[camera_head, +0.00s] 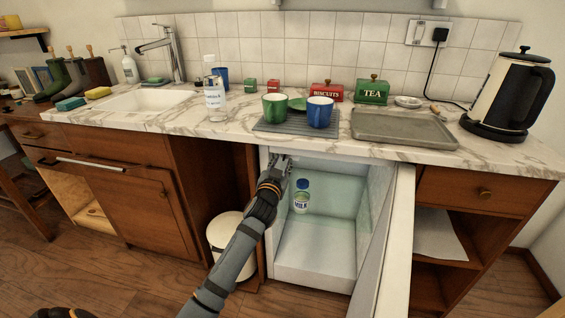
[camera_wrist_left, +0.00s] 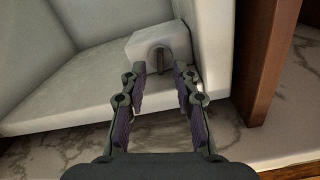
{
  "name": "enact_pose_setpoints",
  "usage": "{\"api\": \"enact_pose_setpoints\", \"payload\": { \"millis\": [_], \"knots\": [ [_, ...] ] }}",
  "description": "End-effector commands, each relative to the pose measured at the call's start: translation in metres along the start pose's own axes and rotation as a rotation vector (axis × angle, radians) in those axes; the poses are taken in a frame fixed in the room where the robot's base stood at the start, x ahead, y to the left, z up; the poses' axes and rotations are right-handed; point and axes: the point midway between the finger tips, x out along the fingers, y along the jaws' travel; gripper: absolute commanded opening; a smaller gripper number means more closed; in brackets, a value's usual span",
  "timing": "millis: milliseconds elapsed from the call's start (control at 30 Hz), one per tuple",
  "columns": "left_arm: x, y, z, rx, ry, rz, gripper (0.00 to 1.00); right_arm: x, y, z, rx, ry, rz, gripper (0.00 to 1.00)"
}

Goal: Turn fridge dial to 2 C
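The small white fridge (camera_head: 315,258) stands open under the counter, its door (camera_head: 398,245) swung out to the right. My left gripper (camera_head: 283,163) reaches into its upper left part; the dial is hidden or too small to tell in the head view. In the left wrist view, the dial (camera_wrist_left: 158,57) is a grey round knob with a raised bar on a pale box. My left gripper (camera_wrist_left: 160,72) is open in front of it, one finger on each side, with nothing clearly gripped. No scale marks are legible. My right gripper is not in view.
A milk bottle (camera_head: 301,197) with a blue cap stands inside the fridge, close to my left arm. A white bin (camera_head: 226,232) stands left of the fridge. Mugs, tins, a tray (camera_head: 403,129) and a kettle (camera_head: 507,95) stand on the marble counter above.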

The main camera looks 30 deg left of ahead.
Motion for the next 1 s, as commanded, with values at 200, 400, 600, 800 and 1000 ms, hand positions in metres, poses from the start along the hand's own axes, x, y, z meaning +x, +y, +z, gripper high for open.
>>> {"api": "enact_pose_setpoints", "payload": {
  "millis": [200, 400, 600, 800, 1000],
  "knots": [
    [0.021, 0.000, 0.000, 0.001, 0.000, 0.000, 0.30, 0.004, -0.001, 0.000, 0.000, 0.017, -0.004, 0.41],
    [0.022, 0.000, 0.000, 0.002, -0.001, 0.000, 0.30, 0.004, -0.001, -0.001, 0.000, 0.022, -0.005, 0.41],
    [0.021, 0.000, 0.000, 0.002, -0.001, 0.000, 0.11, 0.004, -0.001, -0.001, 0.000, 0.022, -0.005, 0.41],
    [0.021, 0.000, 0.000, 0.001, -0.001, 0.000, 0.00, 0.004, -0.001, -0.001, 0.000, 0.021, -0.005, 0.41],
    [0.021, 0.001, 0.002, -0.067, 0.000, 0.000, 0.00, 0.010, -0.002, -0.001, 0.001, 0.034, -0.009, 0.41]
  ]
}}
